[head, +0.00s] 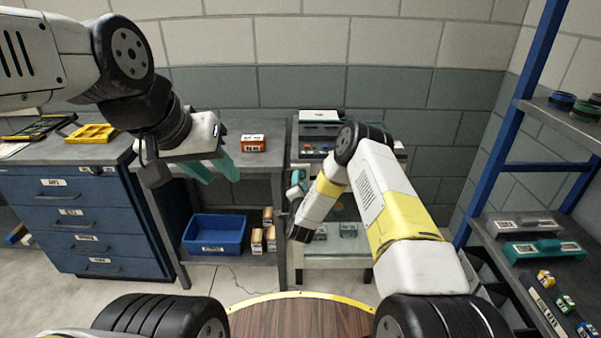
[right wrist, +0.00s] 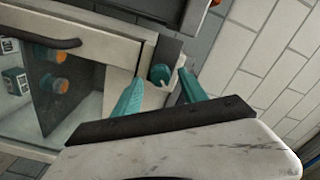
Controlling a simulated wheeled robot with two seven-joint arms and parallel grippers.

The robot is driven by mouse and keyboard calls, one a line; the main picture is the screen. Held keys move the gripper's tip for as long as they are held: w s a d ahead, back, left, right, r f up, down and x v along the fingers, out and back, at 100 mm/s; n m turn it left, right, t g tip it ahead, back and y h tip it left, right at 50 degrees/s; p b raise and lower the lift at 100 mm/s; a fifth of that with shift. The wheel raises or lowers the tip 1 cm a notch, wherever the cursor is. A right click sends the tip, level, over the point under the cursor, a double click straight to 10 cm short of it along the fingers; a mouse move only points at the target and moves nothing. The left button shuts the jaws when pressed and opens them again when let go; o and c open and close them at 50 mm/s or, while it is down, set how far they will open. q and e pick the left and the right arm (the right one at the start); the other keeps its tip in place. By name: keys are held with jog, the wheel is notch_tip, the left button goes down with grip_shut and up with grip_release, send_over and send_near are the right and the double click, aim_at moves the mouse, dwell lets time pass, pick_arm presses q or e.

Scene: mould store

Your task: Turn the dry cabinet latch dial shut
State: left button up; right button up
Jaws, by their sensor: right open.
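The dry cabinet (head: 332,262) stands at the back centre, partly hidden behind my right arm. In the right wrist view its pale door frame (right wrist: 95,45) and glass front show. The latch dial (right wrist: 160,74) is a small teal knob with a pale mark, on a dark plate at the door's edge. My right gripper (right wrist: 161,82) is open, its teal fingers on either side of the dial in the picture; I cannot tell whether they touch it. It also shows in the head view (head: 297,181), mostly hidden by its arm. My left gripper (head: 214,168) is open and empty before the bench.
A blue bin (head: 215,233) sits on the shelf under the bench, and a small orange-red box (head: 253,143) on its top. Blue drawers (head: 85,215) stand left. A blue-framed rack (head: 495,165) with tools stands right. Some floor before the cabinet is clear.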

jog(key=shift+w, duration=0.6)
jog(key=shift+c, duration=0.2)
grip_shut()
